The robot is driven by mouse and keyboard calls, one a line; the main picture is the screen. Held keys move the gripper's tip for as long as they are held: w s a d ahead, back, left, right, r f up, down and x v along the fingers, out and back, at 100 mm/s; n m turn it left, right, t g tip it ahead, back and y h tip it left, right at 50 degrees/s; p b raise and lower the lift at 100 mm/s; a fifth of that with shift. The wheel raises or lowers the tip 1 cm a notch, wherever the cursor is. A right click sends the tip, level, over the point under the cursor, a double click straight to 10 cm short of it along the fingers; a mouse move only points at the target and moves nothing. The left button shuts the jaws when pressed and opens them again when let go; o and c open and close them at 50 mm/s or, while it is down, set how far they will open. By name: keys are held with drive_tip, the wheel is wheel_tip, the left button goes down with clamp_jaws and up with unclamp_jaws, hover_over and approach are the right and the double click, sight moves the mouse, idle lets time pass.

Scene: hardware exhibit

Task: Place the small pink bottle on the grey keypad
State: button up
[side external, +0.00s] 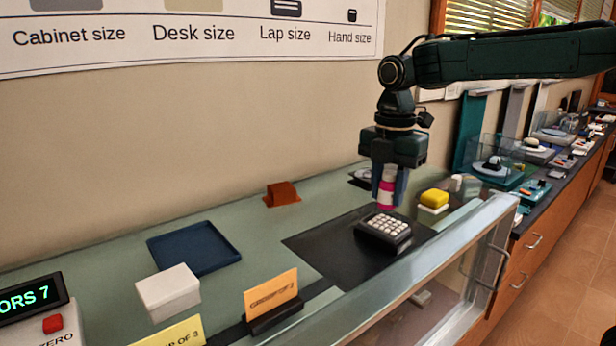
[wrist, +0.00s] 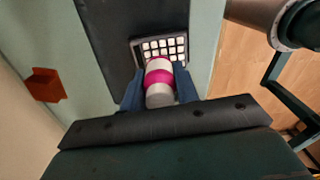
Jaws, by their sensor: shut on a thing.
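The small pink bottle (side external: 386,192) has a pink body and a whitish top, and hangs upright between the fingers. It also shows in the wrist view (wrist: 158,78). My gripper (side external: 388,188) is shut on it; in the wrist view its blue fingers (wrist: 159,88) flank the bottle. The grey keypad (side external: 384,231), dark-cased with rows of pale keys, lies on a black mat (side external: 330,254). In the wrist view the keypad (wrist: 178,48) is partly hidden behind the bottle. The bottle appears above the keypad's far edge in the side view, with a gap below it.
A yellow block on a white base (side external: 433,199) stands right of the keypad. A glass barrier with a metal rail (side external: 440,265) runs along the front. A rust-coloured block (side external: 281,193), blue tray (side external: 194,248) and white box (side external: 168,292) lie left. The mat left of the keypad is clear.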

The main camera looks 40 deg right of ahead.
sight(387, 203)
drive_tip(key=shift+f, duration=1.5)
drive_tip(key=shift+f, duration=0.2)
drive_tip(key=o, duration=1)
drive_tip(key=shift+r, duration=0.1)
wheel_tip(387, 203, up, 12)
drive_tip(key=shift+r, duration=0.1)
